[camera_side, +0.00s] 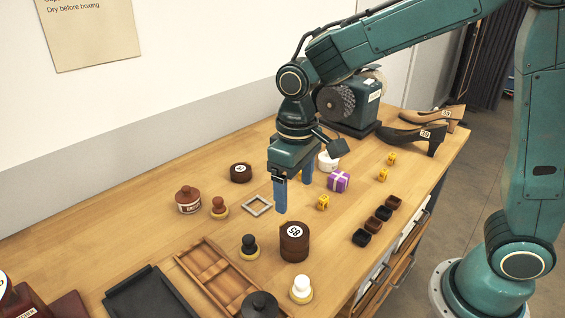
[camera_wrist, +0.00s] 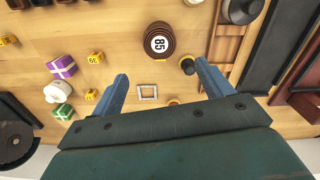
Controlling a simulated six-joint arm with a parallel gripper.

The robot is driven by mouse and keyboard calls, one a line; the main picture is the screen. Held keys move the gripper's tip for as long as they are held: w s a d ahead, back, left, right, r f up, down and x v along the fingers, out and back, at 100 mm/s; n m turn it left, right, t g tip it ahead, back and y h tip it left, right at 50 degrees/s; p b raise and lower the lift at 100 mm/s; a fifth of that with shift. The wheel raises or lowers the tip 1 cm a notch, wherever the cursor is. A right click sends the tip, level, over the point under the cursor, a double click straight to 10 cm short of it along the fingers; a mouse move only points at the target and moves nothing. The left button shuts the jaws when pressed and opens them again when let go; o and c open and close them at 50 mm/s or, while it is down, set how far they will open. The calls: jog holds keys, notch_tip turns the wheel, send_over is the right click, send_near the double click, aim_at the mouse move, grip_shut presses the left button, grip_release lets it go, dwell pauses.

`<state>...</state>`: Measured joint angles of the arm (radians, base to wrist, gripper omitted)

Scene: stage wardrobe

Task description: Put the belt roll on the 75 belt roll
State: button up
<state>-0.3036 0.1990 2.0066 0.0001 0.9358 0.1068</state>
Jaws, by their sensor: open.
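A dark brown belt roll (camera_side: 294,248) stands upright on the wooden table, with a white label on top that reads 85 in the wrist view (camera_wrist: 160,43). It looks tall, and I cannot tell whether it is one roll or several stacked. Another dark, lower roll (camera_side: 241,174) lies farther back and left, its label too small to read; I do not see it in the wrist view. My gripper (camera_side: 294,197) is open and empty above the table, behind the 85 roll. Its two blue fingers point down, and they also show in the wrist view (camera_wrist: 162,71).
A small square frame (camera_side: 258,206) lies left of my gripper. A purple box (camera_side: 339,181) and several yellow tagged cubes are to the right. A black knobbed piece (camera_side: 249,247) stands close to the 85 roll. A wooden tray (camera_side: 208,270) and several small dark cups (camera_side: 375,225) are nearby.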

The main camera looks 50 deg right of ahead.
jog(key=shift+d+r, duration=0.1)
jog(key=s+d+r+m+t, duration=0.1)
jog(key=s+d+r, duration=0.3)
jog(key=s, duration=0.4)
jog(key=s+d+r+m+t, duration=0.1)
jog(key=s+d+r+t, duration=0.3)
jog(key=s+d, duration=0.3)
jog(key=shift+s+r+t, duration=0.3)
jog(key=shift+s+r, duration=0.25)
jog(key=shift+s, duration=0.7)
